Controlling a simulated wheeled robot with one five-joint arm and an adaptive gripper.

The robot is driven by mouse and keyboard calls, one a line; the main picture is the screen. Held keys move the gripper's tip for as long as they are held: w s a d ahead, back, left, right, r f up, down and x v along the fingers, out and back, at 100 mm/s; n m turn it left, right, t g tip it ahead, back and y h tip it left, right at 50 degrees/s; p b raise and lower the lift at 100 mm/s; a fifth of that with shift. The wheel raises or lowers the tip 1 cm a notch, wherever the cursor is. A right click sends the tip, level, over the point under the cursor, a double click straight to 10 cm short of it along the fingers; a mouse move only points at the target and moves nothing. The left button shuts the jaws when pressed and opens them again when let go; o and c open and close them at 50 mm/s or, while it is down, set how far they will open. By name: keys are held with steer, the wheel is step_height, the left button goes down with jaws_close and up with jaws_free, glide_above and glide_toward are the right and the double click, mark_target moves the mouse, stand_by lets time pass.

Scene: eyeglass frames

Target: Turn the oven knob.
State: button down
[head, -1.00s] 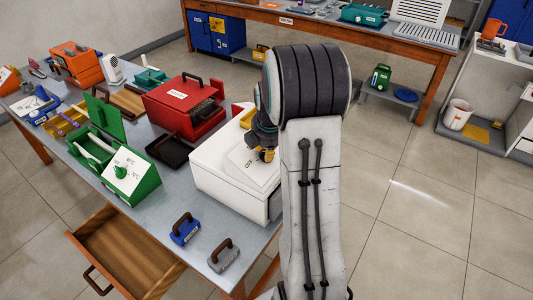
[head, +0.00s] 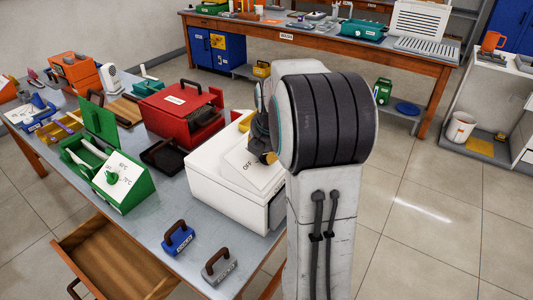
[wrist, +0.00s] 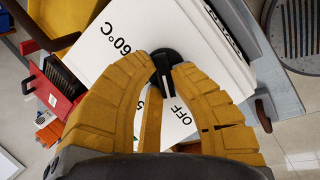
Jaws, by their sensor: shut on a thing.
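The white oven (head: 230,190) stands on the near right part of the grey table, with a sloped white panel marked OFF. In the wrist view the panel (wrist: 122,40) shows OFF and 60°C. The black round knob (wrist: 165,72) sits on this panel, with a pale line on it that runs down towards the OFF side. In the head view my arm hides the knob and most of the gripper (head: 267,157).
A red box (head: 178,110) stands behind the oven and a green box (head: 122,182) with a dial to its left. Blue (head: 178,238) and grey (head: 219,266) handled blocks lie at the table's front edge. An open wooden drawer (head: 115,260) juts out below.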

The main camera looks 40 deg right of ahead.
steer(key=c, duration=1.1)
jaws_free()
steer(key=shift+f, duration=0.2)
steer(key=shift+r, duration=0.1)
steer(key=shift+s+r, duration=0.15)
steer(key=shift+r, duration=0.35)
steer(key=v, duration=1.1)
